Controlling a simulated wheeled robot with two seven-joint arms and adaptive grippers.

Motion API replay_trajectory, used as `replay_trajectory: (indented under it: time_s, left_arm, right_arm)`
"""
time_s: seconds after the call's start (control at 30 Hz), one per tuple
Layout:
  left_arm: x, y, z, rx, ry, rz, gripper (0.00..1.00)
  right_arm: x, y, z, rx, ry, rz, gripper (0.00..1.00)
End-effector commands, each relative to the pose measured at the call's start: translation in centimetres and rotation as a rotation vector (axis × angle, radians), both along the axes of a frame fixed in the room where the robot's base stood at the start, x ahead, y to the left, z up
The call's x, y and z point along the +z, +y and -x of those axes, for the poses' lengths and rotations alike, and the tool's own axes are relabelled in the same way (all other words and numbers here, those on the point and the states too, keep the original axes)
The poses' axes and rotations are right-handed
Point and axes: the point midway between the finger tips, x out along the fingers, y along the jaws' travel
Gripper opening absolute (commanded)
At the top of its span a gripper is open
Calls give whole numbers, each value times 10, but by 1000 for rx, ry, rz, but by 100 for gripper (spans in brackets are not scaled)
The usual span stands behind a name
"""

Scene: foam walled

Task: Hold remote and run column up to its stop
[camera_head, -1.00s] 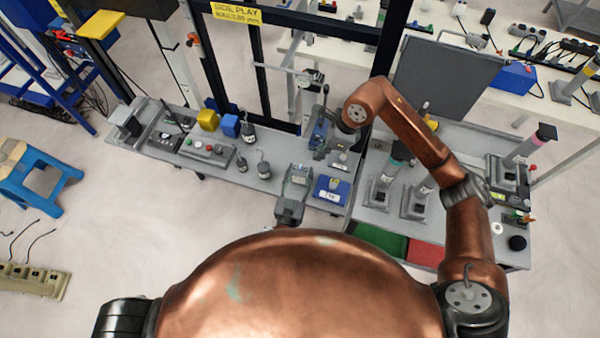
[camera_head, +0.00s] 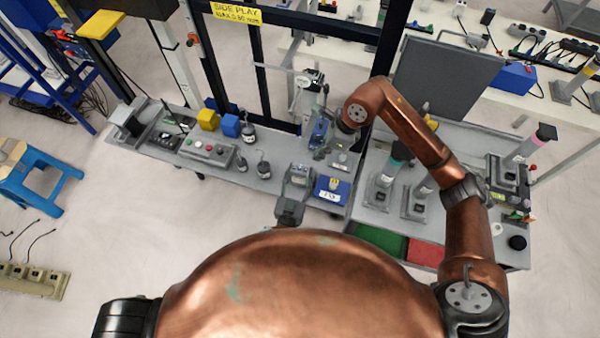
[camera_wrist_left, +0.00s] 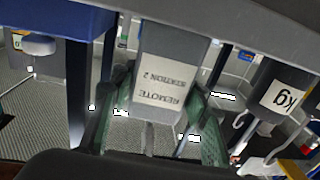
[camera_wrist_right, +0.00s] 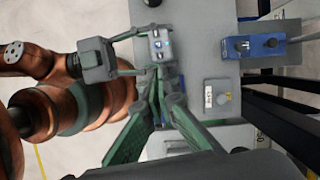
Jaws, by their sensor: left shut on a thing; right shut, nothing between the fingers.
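My left gripper (camera_head: 291,207) is at the front edge of the bench. It is shut on a grey remote (camera_head: 299,174). In the left wrist view the remote (camera_wrist_left: 164,75) carries a label reading "REMOTE STATION 2", upside down, between the green fingers. My right gripper (camera_wrist_right: 158,92) is shut and empty; its fingertips are close to the remote's button face (camera_wrist_right: 160,45), and I cannot tell whether they touch it. A dark upright frame with a yellow "SIDE PLAY" sign (camera_head: 237,13) stands behind the bench. I cannot tell which post is the column.
A blue box with a white label (camera_head: 332,189) sits right of the remote. A button panel (camera_head: 207,150), a yellow block (camera_head: 208,119) and dark weights stand on the left bench (camera_head: 151,148). Green and red trays (camera_head: 424,252) lie front right. A blue stool (camera_head: 32,175) stands on the left floor.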

Motion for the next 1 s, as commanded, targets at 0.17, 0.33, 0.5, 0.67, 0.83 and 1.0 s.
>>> replay_trajectory:
  time_s: [0.17,0.33,0.5,0.67,0.83,1.0]
  left_arm:
    - [0,0,0,0,1,0,14]
    - [0,0,0,0,1,0,14]
    - [0,0,0,0,1,0,14]
    - [0,0,0,0,1,0,14]
    - [0,0,0,0,0,0,14]
    - [0,0,0,0,0,0,14]
  right_arm:
    - [0,0,0,0,0,0,0]
    - [-4,5,0,25,-59,-33,0]
    - [-3,20,-2,114,-285,-135,0]
    - [9,31,-2,185,-479,-202,0]
    - [17,35,-1,211,-556,-222,0]
    - [17,35,-2,211,-555,-222,0]
